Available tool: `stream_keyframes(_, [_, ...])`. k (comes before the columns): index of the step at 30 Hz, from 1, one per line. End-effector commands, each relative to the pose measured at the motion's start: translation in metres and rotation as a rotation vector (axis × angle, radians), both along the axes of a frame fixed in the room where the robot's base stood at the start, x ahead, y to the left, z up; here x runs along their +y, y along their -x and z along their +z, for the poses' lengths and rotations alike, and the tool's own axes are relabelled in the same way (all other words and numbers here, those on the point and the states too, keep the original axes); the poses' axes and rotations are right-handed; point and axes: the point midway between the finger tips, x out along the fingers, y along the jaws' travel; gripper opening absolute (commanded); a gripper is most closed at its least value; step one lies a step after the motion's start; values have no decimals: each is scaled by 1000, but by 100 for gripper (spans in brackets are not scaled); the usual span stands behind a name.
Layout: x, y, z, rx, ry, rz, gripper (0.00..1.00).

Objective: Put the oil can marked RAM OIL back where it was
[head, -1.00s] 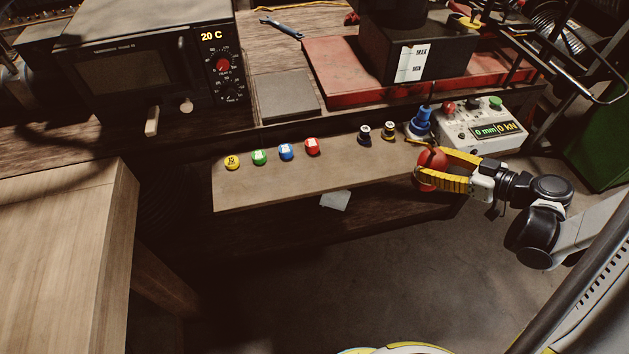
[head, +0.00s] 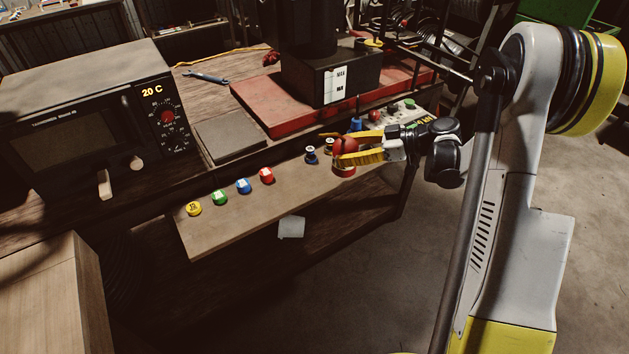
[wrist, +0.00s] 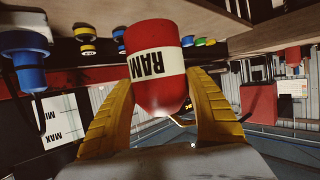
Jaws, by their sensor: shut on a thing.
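The oil can (head: 343,171) is red with a white band. In the wrist view the can (wrist: 158,92) shows the letters RAM upside down, and the rest of the marking is out of sight. My gripper (head: 332,147) has its yellow fingers on both sides of the can and is shut on it. The fingers also show in the wrist view (wrist: 160,80). The can is at the right part of the brown shelf board (head: 235,215). I cannot tell whether its base touches the board.
A blue item (head: 356,125) stands just behind the can. A dark small container (head: 311,155) stands left of it. Yellow, green, blue and red (head: 267,175) caps sit farther left. A control box (head: 410,118) stands behind my gripper. A pale tag (head: 291,227) hangs at the board's front.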

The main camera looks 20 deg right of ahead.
Motion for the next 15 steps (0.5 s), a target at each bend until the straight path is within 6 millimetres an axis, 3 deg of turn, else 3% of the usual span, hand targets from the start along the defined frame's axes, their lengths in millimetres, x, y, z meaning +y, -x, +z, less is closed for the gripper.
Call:
stream_keyframes(3, [-21, -20, 20, -2, -1, 24, 20])
stream_keyframes(9, [-45, -40, 48, -2, -2, 56, 20])
stream_keyframes(12, [-44, -43, 50, -2, -2, 65, 20])
stream_keyframes(15, [-30, -43, 41, -2, -2, 69, 20])
